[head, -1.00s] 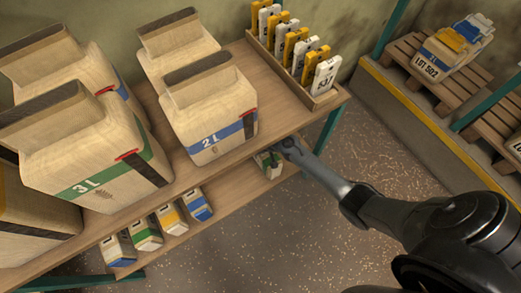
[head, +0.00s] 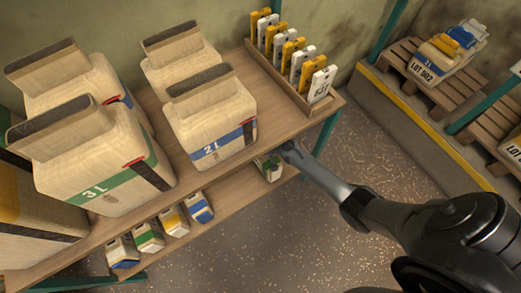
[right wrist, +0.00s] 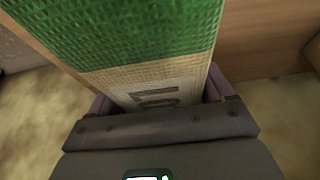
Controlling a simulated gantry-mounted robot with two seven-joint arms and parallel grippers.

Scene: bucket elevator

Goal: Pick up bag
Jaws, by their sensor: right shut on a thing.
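A small pale bag with a green band (head: 268,167) is at the right end of the lower shelf, partly hidden by the upper shelf and my right gripper (head: 288,150). In the right wrist view this woven bag (right wrist: 140,40) fills the space ahead, with a green band and a cream part with dark print. My right gripper (right wrist: 160,98) is shut on the bag, with its fingers at both sides of it. I cannot tell whether the bag is clear of the shelf. My left gripper is not in view.
Large bags marked 2L (head: 215,125) and 3L (head: 100,165) stand on the upper shelf (head: 285,125). A tag rack (head: 290,70) is at its right end. Several small bags (head: 160,228) stand on the lower shelf. Pallets (head: 430,85) stand right. The floor between is clear.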

